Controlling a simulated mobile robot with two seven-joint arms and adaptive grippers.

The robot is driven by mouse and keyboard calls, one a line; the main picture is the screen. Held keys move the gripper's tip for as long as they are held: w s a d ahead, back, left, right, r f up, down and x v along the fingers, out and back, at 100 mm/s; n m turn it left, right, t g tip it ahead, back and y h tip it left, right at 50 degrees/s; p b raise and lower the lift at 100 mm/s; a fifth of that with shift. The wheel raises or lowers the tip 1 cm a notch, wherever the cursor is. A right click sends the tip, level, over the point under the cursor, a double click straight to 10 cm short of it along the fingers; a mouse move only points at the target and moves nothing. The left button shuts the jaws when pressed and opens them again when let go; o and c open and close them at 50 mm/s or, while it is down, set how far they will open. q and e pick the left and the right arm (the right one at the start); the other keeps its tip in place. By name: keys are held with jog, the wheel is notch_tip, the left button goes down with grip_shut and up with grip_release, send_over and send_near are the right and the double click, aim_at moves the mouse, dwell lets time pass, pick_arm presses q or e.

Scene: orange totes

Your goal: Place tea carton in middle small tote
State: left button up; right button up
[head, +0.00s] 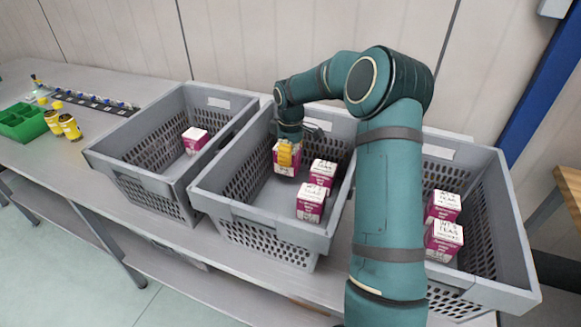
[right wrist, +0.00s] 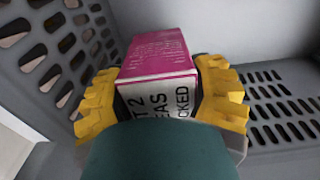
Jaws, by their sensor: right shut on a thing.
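My right gripper (head: 289,153) reaches down into the middle grey tote (head: 268,226), near its far left part. It is shut on a magenta and white tea carton (head: 285,168). The right wrist view shows the carton (right wrist: 158,55) between the yellow fingers of the gripper (right wrist: 160,95), with the tote's perforated walls around it. I cannot tell whether the carton touches the tote floor. Two more tea cartons, one behind (head: 323,173) and one in front (head: 311,203), stand upright in the right part of this tote. My left gripper is not in view.
The left grey tote (head: 140,178) holds one tea carton (head: 195,140). The right grey tote (head: 515,238) holds two cartons (head: 443,240), partly behind my arm. A green bin (head: 22,124) and yellow cans (head: 70,127) stand at far left. The middle tote's front left floor is clear.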

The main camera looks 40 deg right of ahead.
jog(key=shift+f+b, duration=0.3)
jog(key=shift+f, duration=1.6)
jog(key=shift+f, duration=0.1)
jog(key=o, duration=1.1)
notch_tip(320, 180, up, 12)
jog(key=shift+r+p, duration=0.15)
jog(key=shift+p, duration=0.9)
